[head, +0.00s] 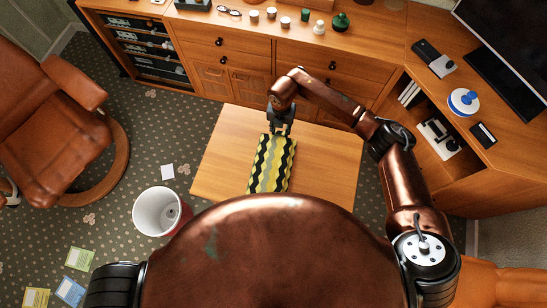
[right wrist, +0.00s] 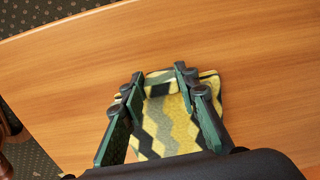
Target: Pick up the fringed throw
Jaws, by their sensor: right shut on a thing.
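The throw (head: 270,168) is a folded rectangle with black, yellow and grey-green zigzag bands. It lies over the wooden coffee table (head: 218,160); I cannot tell whether any of it is raised off the top. No fringe can be made out. My right gripper (head: 279,130) is at the throw's far end, pointing down. My left gripper is out of view.
A white bin (head: 158,212) and a brown leather chair (head: 45,120) stand left of the table. Wooden cabinets (head: 240,55) run behind, with small jars on top. A desk with a screen (head: 510,50) is at right. Cards (head: 80,258) lie on the carpet.

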